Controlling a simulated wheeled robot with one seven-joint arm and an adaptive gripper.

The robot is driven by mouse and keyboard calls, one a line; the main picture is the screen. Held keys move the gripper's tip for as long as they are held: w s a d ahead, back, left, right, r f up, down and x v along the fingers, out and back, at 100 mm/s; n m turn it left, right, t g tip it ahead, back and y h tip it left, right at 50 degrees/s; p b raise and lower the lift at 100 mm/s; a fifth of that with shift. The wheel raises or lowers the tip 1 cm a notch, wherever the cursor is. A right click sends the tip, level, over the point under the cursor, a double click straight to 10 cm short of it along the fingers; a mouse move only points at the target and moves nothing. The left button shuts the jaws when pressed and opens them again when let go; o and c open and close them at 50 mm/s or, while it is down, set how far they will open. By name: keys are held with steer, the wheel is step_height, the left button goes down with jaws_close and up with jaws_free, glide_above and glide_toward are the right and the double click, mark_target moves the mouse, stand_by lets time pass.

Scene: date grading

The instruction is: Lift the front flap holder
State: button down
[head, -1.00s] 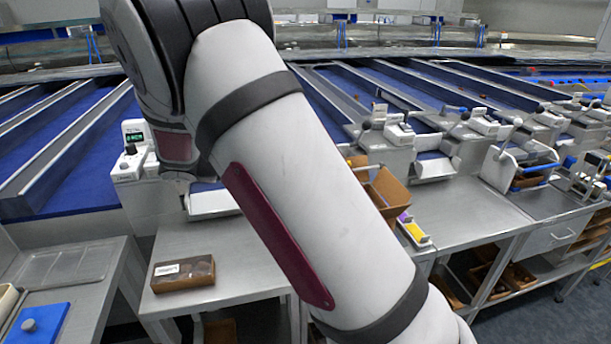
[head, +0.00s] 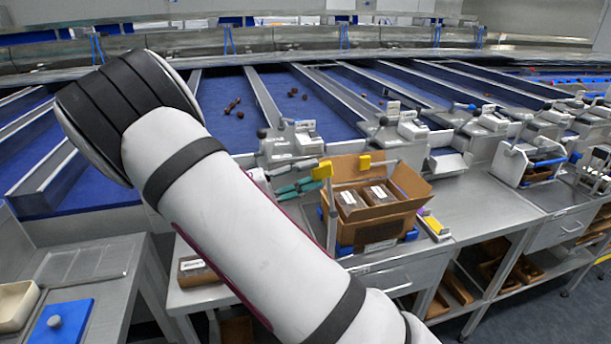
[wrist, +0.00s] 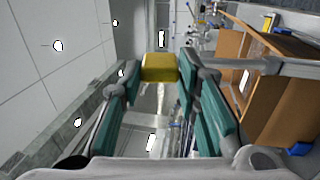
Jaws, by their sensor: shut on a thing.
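The front flap holder has a yellow block (head: 322,171) at the top of an upright grey post (head: 332,215), at the near left of an open cardboard carton (head: 387,222). My gripper (head: 311,177) reaches in from the left, with its teal fingers on the yellow block. In the wrist view the yellow block (wrist: 160,67) sits between the two teal fingertips, and my gripper (wrist: 158,88) is shut on it. The carton wall (wrist: 245,85) is at the right there. A second yellow block (head: 364,161) stands at the carton's back, apart from my gripper.
The carton holds packs with white labels (head: 376,194) and has blue pieces at its base (head: 411,234). A dark date box (head: 190,270) lies on the table, partly behind my arm. A yellow and purple item (head: 434,224) lies right of the carton. The table (head: 490,212) farther right is clear.

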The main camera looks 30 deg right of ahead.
steer(key=c, duration=1.2)
jaws_free()
steer(key=shift+a, duration=0.1)
steer(key=v, duration=1.2)
